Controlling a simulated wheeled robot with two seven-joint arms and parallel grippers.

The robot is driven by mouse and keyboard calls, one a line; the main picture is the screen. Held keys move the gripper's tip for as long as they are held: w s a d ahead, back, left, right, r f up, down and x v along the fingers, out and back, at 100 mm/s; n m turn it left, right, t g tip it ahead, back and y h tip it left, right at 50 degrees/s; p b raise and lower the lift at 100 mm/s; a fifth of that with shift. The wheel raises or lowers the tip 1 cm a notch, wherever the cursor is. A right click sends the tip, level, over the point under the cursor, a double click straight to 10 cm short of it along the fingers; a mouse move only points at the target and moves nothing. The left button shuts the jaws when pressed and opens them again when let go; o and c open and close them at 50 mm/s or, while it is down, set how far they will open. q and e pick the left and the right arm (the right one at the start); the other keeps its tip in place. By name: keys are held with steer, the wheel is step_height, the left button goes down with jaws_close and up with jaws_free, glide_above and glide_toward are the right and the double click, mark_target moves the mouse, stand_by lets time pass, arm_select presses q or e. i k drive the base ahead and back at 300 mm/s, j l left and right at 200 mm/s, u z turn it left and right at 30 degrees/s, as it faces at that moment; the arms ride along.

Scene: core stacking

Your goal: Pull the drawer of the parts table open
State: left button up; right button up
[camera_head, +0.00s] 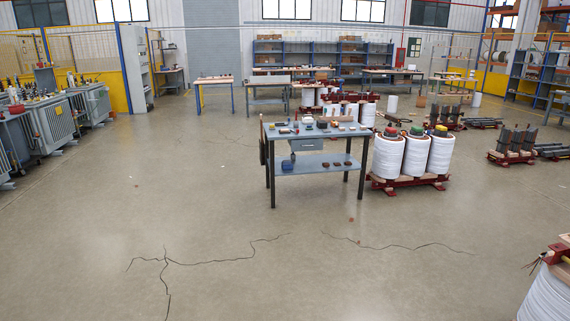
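The parts table (274,133) stands near the middle of the head view, several steps away across the floor. It has a blue-grey top with small parts on it, dark legs and a lower shelf (292,168) carrying a few small brown parts. A grey drawer (307,144) hangs under the top, at the front. It looks shut, and its handle is too small to make out clearly. Neither of my grippers shows in this view.
White coil sets on red bases (410,182) stand just right of the table. Grey transformers (45,121) line the left side. Another white coil (547,297) is close at the bottom right. The cracked concrete floor (220,225) before the table is open.

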mark_target(304, 141)
steer(key=i, duration=3.75)
steer(key=i+l+u, duration=0.1)
steer(key=i, duration=1.2)
steer(key=i+l, duration=0.1)
steer(key=i, duration=1.15)
